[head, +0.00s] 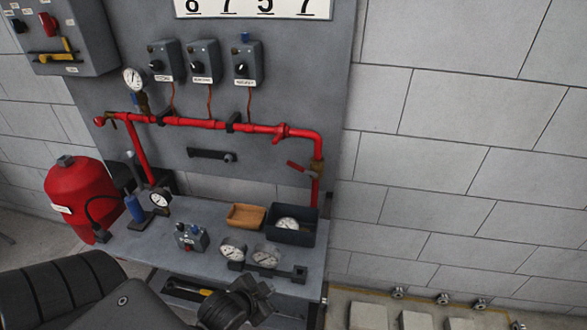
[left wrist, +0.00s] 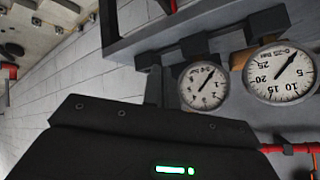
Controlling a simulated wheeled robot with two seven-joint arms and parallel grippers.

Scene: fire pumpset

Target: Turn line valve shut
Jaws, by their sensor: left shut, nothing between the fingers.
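A red lever handle (head: 299,167) sits on a brass valve body (head: 317,170) low on the right vertical leg of the red pipe (head: 240,127). The lever slants, its left end higher than the end at the valve. Another small handle (head: 112,117) sits at the pipe's left end. My left gripper (head: 264,288) is low in the head view, over the bench's front edge, below and left of the lever and well apart from it. Its fingers (left wrist: 161,85) are shut and empty in the left wrist view. My right gripper is out of view.
The bench (head: 140,243) holds two gauges (head: 233,249) on a dark rack, a dark bin (head: 290,226) with a gauge inside, a brown tray (head: 246,215) and a small switch box (head: 191,237). A red tank (head: 80,192) stands left. The wall right of the panel is clear.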

